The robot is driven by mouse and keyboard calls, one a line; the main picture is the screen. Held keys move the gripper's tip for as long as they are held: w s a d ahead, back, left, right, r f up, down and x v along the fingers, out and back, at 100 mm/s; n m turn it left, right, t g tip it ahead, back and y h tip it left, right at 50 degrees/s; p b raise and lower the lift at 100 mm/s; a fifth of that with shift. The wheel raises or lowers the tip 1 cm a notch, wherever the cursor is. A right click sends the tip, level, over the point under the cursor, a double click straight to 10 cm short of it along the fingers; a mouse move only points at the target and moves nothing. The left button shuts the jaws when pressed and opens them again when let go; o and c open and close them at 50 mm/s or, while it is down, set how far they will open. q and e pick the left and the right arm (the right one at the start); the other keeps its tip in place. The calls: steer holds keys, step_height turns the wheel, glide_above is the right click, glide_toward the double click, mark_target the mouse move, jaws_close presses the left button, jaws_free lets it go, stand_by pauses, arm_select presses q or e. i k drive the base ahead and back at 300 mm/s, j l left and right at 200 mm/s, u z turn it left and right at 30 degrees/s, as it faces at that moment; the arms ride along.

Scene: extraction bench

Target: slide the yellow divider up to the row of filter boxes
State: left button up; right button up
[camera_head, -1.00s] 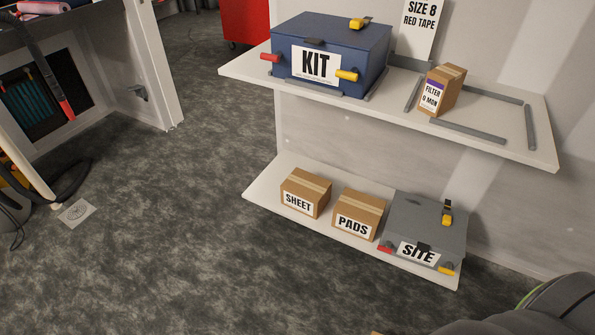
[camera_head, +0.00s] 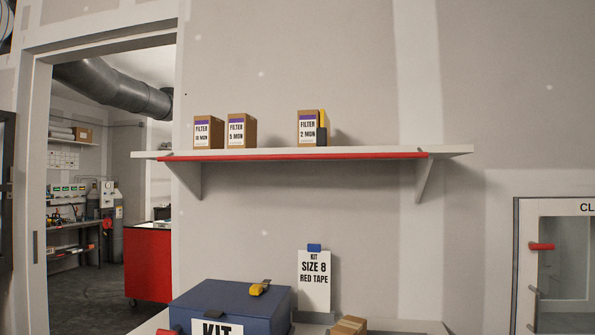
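Three filter boxes stand upright on the high wall shelf (camera_head: 400,149). The box marked 10 MON (camera_head: 208,132) and the box marked 5 MON (camera_head: 241,131) are close together at the left. The box marked 2 MON (camera_head: 307,128) stands apart to their right, with a gap between. Neither of my grippers shows.
Below are the blue KIT case (camera_head: 235,300), a SIZE 8 RED TAPE card (camera_head: 314,282) and a cardboard box top (camera_head: 348,326). A glass-fronted cabinet (camera_head: 565,260) stands at right, a doorway at left.

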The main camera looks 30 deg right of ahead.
mark_target(322, 133)
steer(key=z, duration=1.2)
